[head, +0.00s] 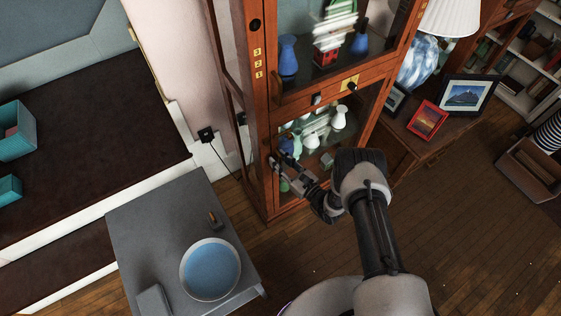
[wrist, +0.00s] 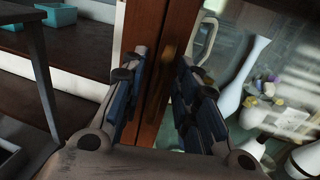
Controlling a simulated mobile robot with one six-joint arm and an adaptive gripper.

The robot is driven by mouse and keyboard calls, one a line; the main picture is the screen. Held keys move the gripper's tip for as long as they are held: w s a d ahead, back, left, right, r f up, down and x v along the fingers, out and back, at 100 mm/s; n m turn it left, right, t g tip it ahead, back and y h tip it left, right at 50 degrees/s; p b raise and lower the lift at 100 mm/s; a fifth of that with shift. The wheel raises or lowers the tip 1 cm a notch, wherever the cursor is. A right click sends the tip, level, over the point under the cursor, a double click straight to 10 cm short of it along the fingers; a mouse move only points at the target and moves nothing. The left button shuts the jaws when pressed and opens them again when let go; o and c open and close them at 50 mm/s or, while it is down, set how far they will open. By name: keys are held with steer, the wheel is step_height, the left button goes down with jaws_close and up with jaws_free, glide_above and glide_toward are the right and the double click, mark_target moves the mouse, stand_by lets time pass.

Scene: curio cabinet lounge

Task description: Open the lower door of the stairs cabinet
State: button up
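The stairs cabinet (head: 263,110) is a tall reddish-wood cabinet with glass doors, beside the dark stairs. Its lower door (head: 368,120) looks shut in the head view, with vases and small items behind the glass. My gripper (head: 276,161) is at the left side of this door, partway down. In the wrist view my gripper (wrist: 163,62) is open, its fingers on either side of the upright wooden door edge (wrist: 152,105). A small blurred brass handle (wrist: 169,52) shows between the fingertips. I cannot tell whether the fingers touch it.
A grey side table (head: 150,225) with a blue bowl (head: 211,270) stands at the front left. Dark stairs (head: 90,130) with teal boxes rise at the left. A wooden table (head: 405,138) with framed pictures stands right of the cabinet. Wooden floor (head: 470,235) is clear at the right.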

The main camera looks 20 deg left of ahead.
jaws_close()
stand_by(0.6)
